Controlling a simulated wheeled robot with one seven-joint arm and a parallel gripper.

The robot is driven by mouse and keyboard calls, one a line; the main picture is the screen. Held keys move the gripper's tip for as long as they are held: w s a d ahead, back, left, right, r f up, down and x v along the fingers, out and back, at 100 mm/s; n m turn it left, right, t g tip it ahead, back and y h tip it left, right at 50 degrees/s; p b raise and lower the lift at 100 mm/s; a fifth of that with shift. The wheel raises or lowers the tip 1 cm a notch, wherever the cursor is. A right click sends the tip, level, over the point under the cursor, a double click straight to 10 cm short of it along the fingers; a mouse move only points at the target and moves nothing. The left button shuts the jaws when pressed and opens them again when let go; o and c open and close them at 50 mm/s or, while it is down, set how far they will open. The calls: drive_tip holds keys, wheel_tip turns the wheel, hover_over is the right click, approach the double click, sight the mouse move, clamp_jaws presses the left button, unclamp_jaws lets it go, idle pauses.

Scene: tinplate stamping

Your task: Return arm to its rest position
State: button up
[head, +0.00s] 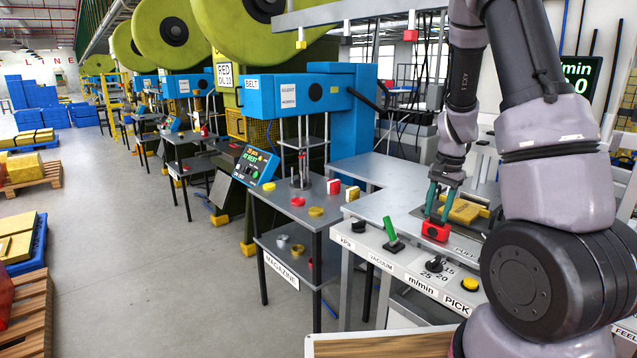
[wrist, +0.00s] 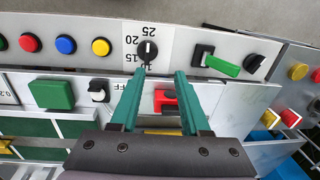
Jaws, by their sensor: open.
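My gripper (head: 439,213) has two teal fingers and hangs from my arm over the grey control desk (head: 378,207) at the right of the head view. A small red handle (head: 435,231) sits at the fingertips, near a "PULL" label. In the wrist view my gripper (wrist: 160,73) is open, its fingers spread apart. The red handle (wrist: 168,98) shows in the gap between the fingers, nearer the right one. I cannot tell whether either finger touches it. My arm hides part of the desk in the head view.
On the desk front are a green lever (head: 391,230), a black speed knob (head: 434,265) and a yellow button (head: 470,284). A yellow block (head: 460,212) lies behind the red handle. A blue press (head: 290,95) and a magazine table (head: 285,212) stand left. The floor aisle is clear.

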drive_tip(key=s+a+r+n+t+y, duration=0.1)
drive_tip(key=a+r, duration=0.1)
drive_tip(key=r, duration=0.4)
drive_tip(key=s+a+r+n+t, duration=0.1)
drive_tip(key=s+a+r, duration=0.15)
drive_tip(key=r, duration=0.35)
drive_tip(key=s+a+r+n+t, duration=0.2)
drive_tip(key=s+a+r, duration=0.1)
drive_tip(key=s+r, duration=0.5)
drive_tip(key=s+a+r+n+t, duration=0.2)
drive_tip(key=s+a+r, duration=0.1)
drive_tip(key=s+r, duration=0.5)
drive_tip(key=shift+s+a+r, duration=0.15)
drive_tip(key=shift+s+a, duration=0.1)
drive_tip(key=shift+a, duration=0.15)
drive_tip(key=shift+d, duration=0.1)
idle(0.7)
